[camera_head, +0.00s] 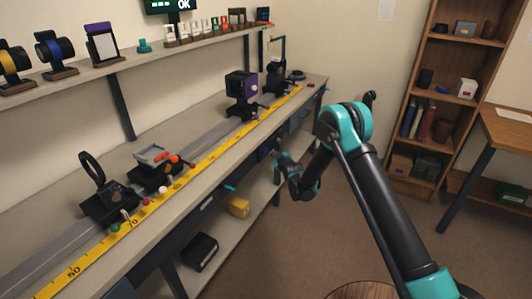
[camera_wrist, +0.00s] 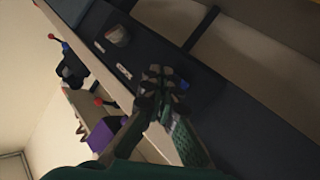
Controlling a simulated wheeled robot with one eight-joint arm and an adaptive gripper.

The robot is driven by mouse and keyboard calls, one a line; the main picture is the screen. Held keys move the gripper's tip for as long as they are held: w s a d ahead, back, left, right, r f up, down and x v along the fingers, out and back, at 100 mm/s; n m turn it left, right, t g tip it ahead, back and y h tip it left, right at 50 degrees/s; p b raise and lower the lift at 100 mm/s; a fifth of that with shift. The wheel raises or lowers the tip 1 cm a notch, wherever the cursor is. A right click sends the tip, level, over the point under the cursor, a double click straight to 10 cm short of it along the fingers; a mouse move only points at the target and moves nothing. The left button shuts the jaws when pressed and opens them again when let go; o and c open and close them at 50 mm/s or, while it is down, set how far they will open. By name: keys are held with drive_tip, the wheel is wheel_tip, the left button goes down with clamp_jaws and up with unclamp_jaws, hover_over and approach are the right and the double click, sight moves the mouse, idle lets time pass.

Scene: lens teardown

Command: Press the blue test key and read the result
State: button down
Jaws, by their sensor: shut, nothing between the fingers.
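My gripper (camera_head: 277,156) is beside the bench's dark front edge in the head view. In the wrist view my gripper (camera_wrist: 163,76) has its fingers together and empty, over a dark panel (camera_wrist: 215,98) on the bench front. A small blue key (camera_wrist: 184,85) shows just right of the fingertips. I cannot tell whether they touch it. The display (camera_head: 172,4) above the shelf shows "OK" in light letters on green, and its top is cut off.
A round knob (camera_wrist: 118,36) sits on the panel. The bench (camera_head: 150,130) carries a rail, a yellow scale (camera_head: 150,206) and several dark mounts. A lower shelf holds a yellow box (camera_head: 239,207) and a black box (camera_head: 199,251).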

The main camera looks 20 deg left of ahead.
drive_tip(key=shift+s+d, duration=0.15)
drive_tip(key=shift+d, duration=1.85)
drive_tip(key=shift+d, duration=0.1)
drive_tip(key=s+d+r+m+g+h, duration=0.15)
drive_tip(key=d+r, duration=0.35)
drive_tip(key=d, duration=0.6)
drive_tip(key=s+d+r+m+h, duration=0.25)
drive_tip(key=d+r, duration=0.25)
drive_tip(key=d, duration=0.5)
drive_tip(key=s+d+r+m+g+h, duration=0.1)
drive_tip(key=s+d+r+m+h, duration=0.1)
drive_tip(key=d+r, duration=0.65)
drive_tip(key=s+d+f+m+g+h, duration=0.15)
drive_tip(key=s+d+m, duration=0.25)
drive_tip(key=s+d, duration=1.35)
drive_tip(key=s+d+f+m+g+h, duration=0.1)
drive_tip(key=s+d, duration=0.3)
drive_tip(key=s, duration=0.4)
drive_tip(key=s+d+f+m+g+h, duration=0.1)
drive_tip(key=s+d+f+m, duration=0.1)
drive_tip(key=s+d, duration=0.3)
drive_tip(key=s+m, duration=0.1)
drive_tip(key=s, duration=0.2)
drive_tip(key=shift+d+f+g, duration=0.25)
drive_tip(key=shift+d+g, duration=0.05)
drive_tip(key=shift+w, duration=0.1)
